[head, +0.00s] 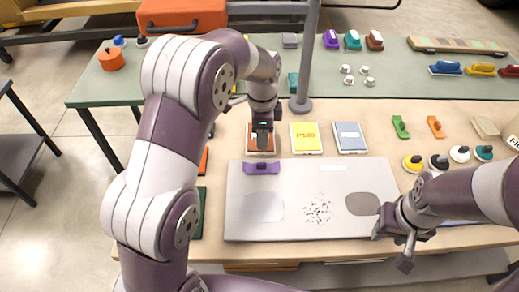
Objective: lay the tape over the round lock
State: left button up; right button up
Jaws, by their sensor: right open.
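I cannot surely identify the tape or the round lock. A grey panel (300,228) lies flat on the wooden table, with a pale oval on its left, dark speckles in the middle and a dark oval on its right. A purple piece (261,168) lies at its upper left edge. My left gripper (262,143) points down over an orange-brown card (250,150) behind the panel and partly hides it; contact and jaw opening are unclear. My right gripper (392,243) is open and empty at the panel's right front corner.
Yellow (306,138) and blue (350,137) cards lie right of my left gripper. Round yellow (413,163), black (439,161), white (459,153) and teal (484,152) pieces stand at right. Small metal knobs (364,70) sit on the green table behind, near a grey post (306,50).

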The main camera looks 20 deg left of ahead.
pick_arm(q)
jog(key=s+a+n, duration=0.2)
jog(key=s+n, duration=0.5)
jog(key=s, duration=0.2)
jog(key=s+a+n+t, duration=0.1)
jog(key=s+a+n, duration=0.1)
jog(key=s+n, duration=0.5)
jog(key=s+f, duration=0.1)
jog(key=s, duration=0.2)
jog(key=shift+a, duration=0.15)
jog(key=shift+s+r, duration=0.1)
jog(key=shift+s, duration=0.05)
